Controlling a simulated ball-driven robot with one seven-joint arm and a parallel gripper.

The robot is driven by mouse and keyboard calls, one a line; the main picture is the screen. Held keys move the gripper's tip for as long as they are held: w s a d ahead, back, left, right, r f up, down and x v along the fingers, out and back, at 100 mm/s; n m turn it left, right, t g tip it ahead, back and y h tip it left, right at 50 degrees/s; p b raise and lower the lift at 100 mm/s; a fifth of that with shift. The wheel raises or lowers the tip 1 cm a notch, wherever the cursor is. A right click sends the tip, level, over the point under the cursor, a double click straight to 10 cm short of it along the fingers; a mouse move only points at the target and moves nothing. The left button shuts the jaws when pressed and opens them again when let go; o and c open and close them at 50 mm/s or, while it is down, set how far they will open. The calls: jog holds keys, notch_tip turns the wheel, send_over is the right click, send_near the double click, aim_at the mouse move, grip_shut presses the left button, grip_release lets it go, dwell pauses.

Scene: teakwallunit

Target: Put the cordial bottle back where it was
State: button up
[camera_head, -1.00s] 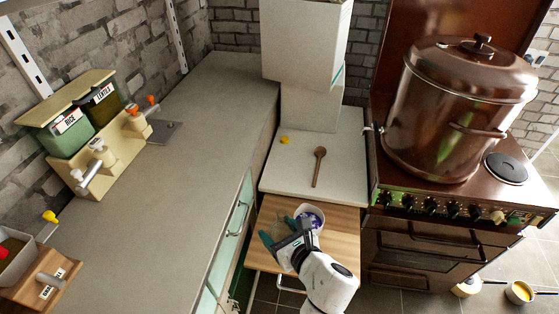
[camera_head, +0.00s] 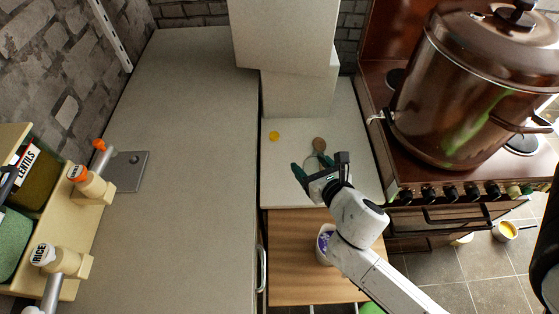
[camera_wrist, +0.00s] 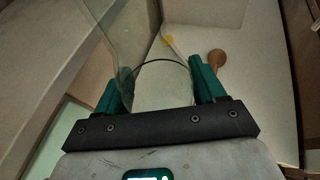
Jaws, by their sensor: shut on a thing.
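My gripper (camera_head: 312,166) is over the front part of the white counter, with its green fingers around a clear glass thing. In the wrist view the fingers (camera_wrist: 158,84) are shut on this see-through glass (camera_wrist: 160,92), which I take to be the cordial bottle. Its curved rim or edge shows between the fingers, and more clear glass spreads to the upper left. In the head view the glass is barely visible. I cannot tell whether it touches the counter.
A wooden spoon (camera_head: 319,145) and yellow piece (camera_head: 274,136) lie on the white counter (camera_head: 285,185). A tub with purple contents (camera_head: 324,243) stands on the wooden board (camera_head: 290,260), partly behind my arm. A large copper pot (camera_head: 465,95) stands right. The grey worktop (camera_head: 190,230) is mostly clear.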

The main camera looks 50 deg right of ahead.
jog(key=shift+w+d+f+b, duration=0.5)
jog(key=shift+w+d+f, duration=0.1)
jog(key=shift+w+f, duration=1.3)
jog(key=shift+w+d+f+b, duration=0.55)
jog(key=shift+w+f, duration=1.2)
jog(key=shift+f, duration=0.3)
jog(key=shift+w+d+f+b, duration=0.45)
jog(key=shift+w+d+f, duration=0.15)
jog(key=shift+w+f, duration=1.3)
jog(key=shift+f, duration=0.2)
jog(key=o, duration=1.4)
jog(key=shift+c, duration=0.2)
jog(key=shift+r, duration=0.25)
jog(key=v, duration=1.2)
jog(key=shift+s+f+b, duration=0.1)
jog(key=shift+f+b, duration=0.05)
jog(key=shift+b, duration=0.15)
